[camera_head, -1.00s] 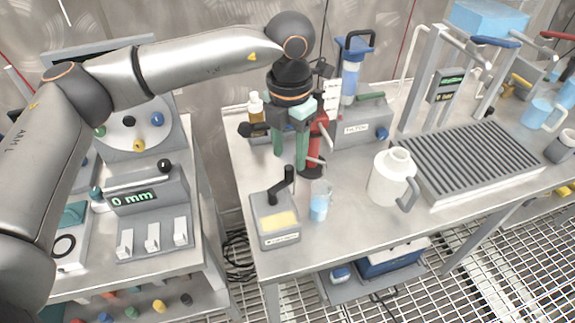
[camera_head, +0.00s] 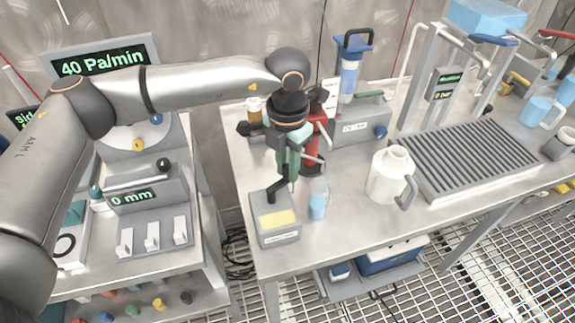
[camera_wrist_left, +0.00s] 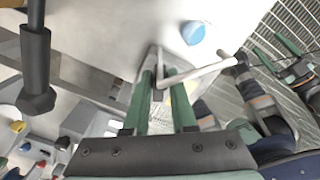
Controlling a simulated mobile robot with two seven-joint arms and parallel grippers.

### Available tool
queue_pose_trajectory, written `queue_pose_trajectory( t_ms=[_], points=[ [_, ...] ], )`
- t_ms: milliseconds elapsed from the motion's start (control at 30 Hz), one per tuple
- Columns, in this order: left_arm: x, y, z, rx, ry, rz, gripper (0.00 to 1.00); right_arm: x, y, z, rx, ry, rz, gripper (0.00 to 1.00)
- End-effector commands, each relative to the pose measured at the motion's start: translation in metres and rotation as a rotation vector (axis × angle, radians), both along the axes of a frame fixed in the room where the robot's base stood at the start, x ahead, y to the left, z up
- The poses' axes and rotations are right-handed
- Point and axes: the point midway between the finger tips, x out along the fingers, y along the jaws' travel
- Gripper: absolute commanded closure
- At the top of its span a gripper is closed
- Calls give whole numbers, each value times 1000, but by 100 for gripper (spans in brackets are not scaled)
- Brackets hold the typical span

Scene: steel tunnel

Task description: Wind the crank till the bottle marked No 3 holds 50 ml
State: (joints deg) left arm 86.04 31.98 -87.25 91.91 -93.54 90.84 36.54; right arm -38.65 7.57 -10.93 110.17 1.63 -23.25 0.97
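A small grey crank box (camera_head: 275,222) with a yellow plate stands at the front left of the bench, its dark crank rising from the top. My left gripper (camera_head: 288,180) points down at the crank, its green fingers close around or beside the handle and hiding it. I cannot read a No 3 mark or a level.
A red stand (camera_head: 313,145) with a pale lever is close behind the gripper. A white jug (camera_head: 390,175) and a ribbed drain tray (camera_head: 470,160) stand to the right. A side table with a 0 mm gauge (camera_head: 140,195) is at left, past a gap.

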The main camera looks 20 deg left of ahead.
Motion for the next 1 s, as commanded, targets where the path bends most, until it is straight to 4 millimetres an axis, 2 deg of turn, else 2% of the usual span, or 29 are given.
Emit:
queue_pose_trajectory(
  t_ms=[33, 167, 200, 567, 767, 1000],
  points=[
    [0, 0, 0, 0, 0, 0, 85, 0, 0, 0, 0, 0, 0, 18],
    [0, 0, 0, 0, 0, 0, 99, 0, 0, 0, 0, 0, 0, 18],
    [0, 0, 0, 0, 0, 0, 100, 0, 0, 0, 0, 0, 0, 18],
    [0, -1, -1, 0, 0, -18, 100, 0, 0, -2, -1, 1, -1, 18],
    [-6, -8, -4, 0, -1, -202, 100, 0, 4, -17, 4, 11, 6, 18],
    [-12, -12, -1, 0, -1, -395, 100, 9, 17, -16, 22, -2, 28, 18]
  ],
)
